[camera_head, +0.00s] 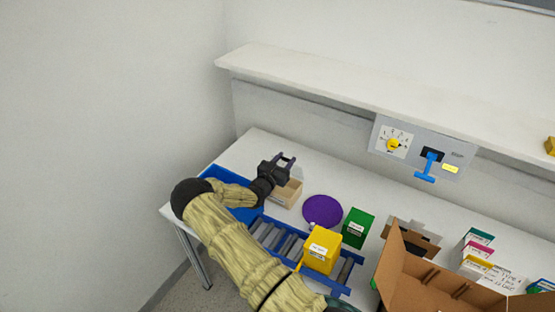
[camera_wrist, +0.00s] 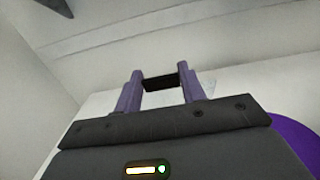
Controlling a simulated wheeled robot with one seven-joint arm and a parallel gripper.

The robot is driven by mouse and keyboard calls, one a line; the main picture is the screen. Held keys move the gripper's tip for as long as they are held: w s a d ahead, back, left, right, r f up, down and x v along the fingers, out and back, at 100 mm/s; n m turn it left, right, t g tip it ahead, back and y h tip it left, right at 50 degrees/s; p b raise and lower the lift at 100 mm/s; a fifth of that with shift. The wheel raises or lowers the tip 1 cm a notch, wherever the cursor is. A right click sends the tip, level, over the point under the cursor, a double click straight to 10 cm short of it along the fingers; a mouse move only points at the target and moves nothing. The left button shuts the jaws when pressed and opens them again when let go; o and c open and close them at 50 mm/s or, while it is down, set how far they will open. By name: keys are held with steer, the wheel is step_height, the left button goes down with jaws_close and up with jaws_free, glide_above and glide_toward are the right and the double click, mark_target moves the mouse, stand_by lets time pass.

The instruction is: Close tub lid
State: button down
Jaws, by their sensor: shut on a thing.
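My gripper (camera_head: 286,159) is above the back left of the table, its fingers pointing up and to the right. In the wrist view, my gripper (camera_wrist: 157,82) has its two purple-grey fingers apart, with a small dark bar (camera_wrist: 158,81) between their tips. I cannot tell what the bar belongs to. A small light wooden box (camera_head: 288,193) stands just below and beside my gripper.
A purple disc (camera_head: 322,210), a green box (camera_head: 357,228) and a yellow box (camera_head: 322,250) on a roller track (camera_head: 279,239) lie right of my arm. An open cardboard box (camera_head: 420,277) is at front right. A shelf (camera_head: 350,88) and a switch panel (camera_head: 420,150) are behind.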

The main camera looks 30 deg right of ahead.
steer(key=shift+s+a+f, duration=0.2)
steer(key=shift+a+f, duration=0.05)
steer(key=shift+f, duration=0.1)
steer(key=c, duration=0.8)
jaws_free()
steer(key=shift+c, duration=0.2)
steer(key=shift+r, duration=0.1)
steer(key=b+v, duration=0.4)
steer(key=v, duration=1.3)
steer(key=shift+a+b, duration=0.2)
steer(key=shift+b, duration=0.15)
steer(key=shift+s, duration=0.1)
